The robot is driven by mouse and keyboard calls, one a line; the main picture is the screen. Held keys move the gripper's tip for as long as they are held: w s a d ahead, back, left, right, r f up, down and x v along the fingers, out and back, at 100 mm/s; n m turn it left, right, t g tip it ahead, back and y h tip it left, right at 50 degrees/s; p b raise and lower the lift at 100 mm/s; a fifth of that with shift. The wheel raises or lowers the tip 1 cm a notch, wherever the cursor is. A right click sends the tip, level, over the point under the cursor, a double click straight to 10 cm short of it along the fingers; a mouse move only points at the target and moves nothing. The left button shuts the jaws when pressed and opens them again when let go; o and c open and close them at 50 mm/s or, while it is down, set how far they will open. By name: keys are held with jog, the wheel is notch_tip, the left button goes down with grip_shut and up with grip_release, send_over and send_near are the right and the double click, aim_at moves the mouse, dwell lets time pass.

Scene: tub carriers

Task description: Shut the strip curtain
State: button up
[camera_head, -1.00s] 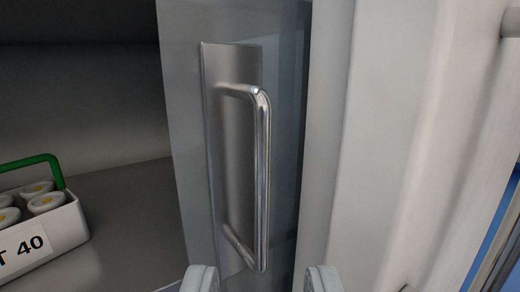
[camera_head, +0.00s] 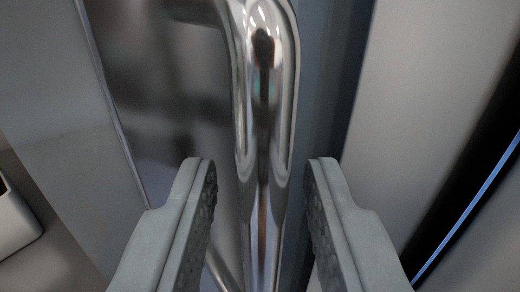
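The strip curtain (camera_head: 65,165) is a grey, translucent panel on the left of the view, with a metal backing plate (camera_head: 165,110) on it. A shiny bar handle (camera_head: 264,110) stands out from the plate and runs upright through the middle of the view. My gripper (camera_head: 259,185) is open, with one grey padded finger on each side of the bar. Gaps show between both fingers and the bar. The lower end of the handle is partly hidden by the left finger.
A pale wall or frame (camera_head: 435,95) stands to the right, with a dark gap and a blue edge beyond it. The corner of a white tub carrier (camera_head: 14,222) shows at the lower left.

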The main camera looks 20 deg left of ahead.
jog(key=shift+w, duration=0.2)
grip_shut()
jog(key=shift+s+a, duration=0.1)
jog(key=shift+a, duration=0.05)
